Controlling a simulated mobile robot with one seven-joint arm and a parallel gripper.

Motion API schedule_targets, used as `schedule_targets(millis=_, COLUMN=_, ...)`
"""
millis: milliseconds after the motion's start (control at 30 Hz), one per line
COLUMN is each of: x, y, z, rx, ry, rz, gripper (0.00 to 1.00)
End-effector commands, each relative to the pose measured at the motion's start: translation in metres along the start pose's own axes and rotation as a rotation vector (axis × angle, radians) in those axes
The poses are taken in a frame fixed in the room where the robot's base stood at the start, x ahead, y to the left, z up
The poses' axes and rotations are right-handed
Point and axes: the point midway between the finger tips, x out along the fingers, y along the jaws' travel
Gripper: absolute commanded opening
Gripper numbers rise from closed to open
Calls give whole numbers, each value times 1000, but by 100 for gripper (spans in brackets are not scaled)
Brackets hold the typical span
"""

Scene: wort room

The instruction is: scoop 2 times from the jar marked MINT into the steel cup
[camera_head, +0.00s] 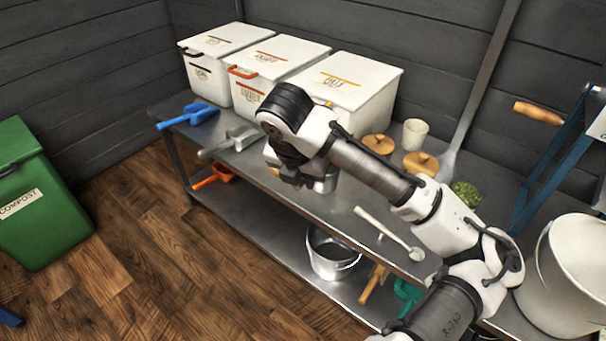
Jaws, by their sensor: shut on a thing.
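My gripper (294,178) is over the front edge of the bench, pointing down. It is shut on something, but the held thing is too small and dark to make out. A shiny steel vessel (327,183), possibly the steel cup, shows just to the right of the gripper and is partly hidden by my arm. No jar with a readable MINT marking shows. Round wooden lids (379,144) are behind my arm, and whatever is under them is mostly hidden. Green leafy stuff (466,194) shows to the right of my arm. A long-handled pale scoop (391,233) lies on the bench front.
White lidded bins (268,56) line the back of the steel bench, with a blue scoop (190,116) and a grey scoop (231,142) before them. A pale cup (415,134) stands behind. A white bucket (566,275) is at right. A steel pot (333,262) is on the lower shelf.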

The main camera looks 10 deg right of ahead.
Motion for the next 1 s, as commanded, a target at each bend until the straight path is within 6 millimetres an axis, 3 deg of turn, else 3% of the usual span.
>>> schedule_targets(millis=1000, x=-32, y=0, z=29, rx=1, ry=286, rz=1, gripper=0)
